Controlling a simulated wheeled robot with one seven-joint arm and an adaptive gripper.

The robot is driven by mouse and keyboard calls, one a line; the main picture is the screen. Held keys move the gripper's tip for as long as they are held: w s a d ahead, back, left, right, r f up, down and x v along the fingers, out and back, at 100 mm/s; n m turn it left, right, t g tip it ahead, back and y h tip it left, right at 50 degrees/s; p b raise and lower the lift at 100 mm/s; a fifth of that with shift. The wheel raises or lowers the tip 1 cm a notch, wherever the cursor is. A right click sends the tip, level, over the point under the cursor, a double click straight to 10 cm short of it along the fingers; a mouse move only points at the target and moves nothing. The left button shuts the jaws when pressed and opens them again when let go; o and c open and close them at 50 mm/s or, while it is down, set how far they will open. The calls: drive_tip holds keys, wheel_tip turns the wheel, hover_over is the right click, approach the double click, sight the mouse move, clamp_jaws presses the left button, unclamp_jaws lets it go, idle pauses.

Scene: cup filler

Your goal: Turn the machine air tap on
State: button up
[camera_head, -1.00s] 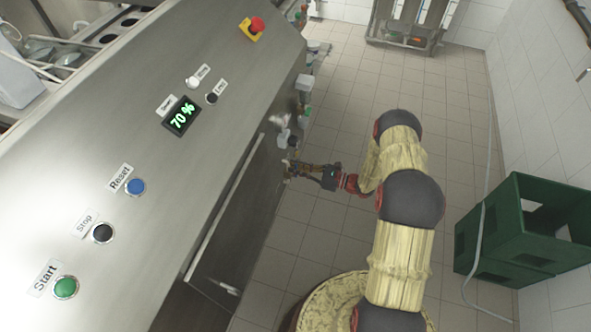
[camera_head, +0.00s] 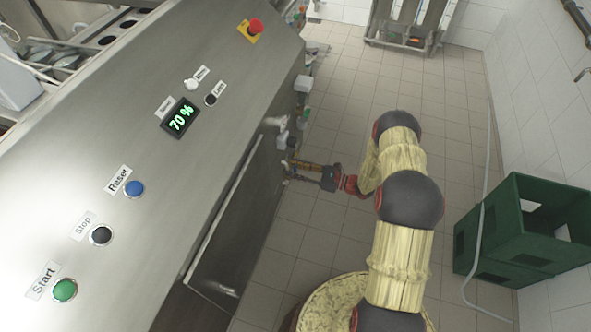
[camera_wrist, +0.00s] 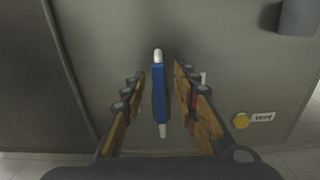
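The air tap is probably the blue bar-shaped lever (camera_wrist: 159,94) with pale ends, upright against the machine's grey side panel (camera_wrist: 110,45) in the wrist view. My gripper (camera_wrist: 158,78) is open. Its two fingers stand on the left and right of the blue lever, with a visible gap on both sides. In the head view my gripper (camera_head: 290,172) is at the machine's right side, and the lever cannot be made out there. I cannot tell how deep the lever sits between the fingers.
A yellow round knob (camera_wrist: 240,120) with a white label is at the lower right in the wrist view. A dark grey box (camera_wrist: 298,16) sticks out at the upper right. Green crates (camera_head: 525,232) stand on the floor at the right. The tiled floor between is clear.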

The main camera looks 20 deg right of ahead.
drive_tip(key=v, duration=1.2)
idle(0.4)
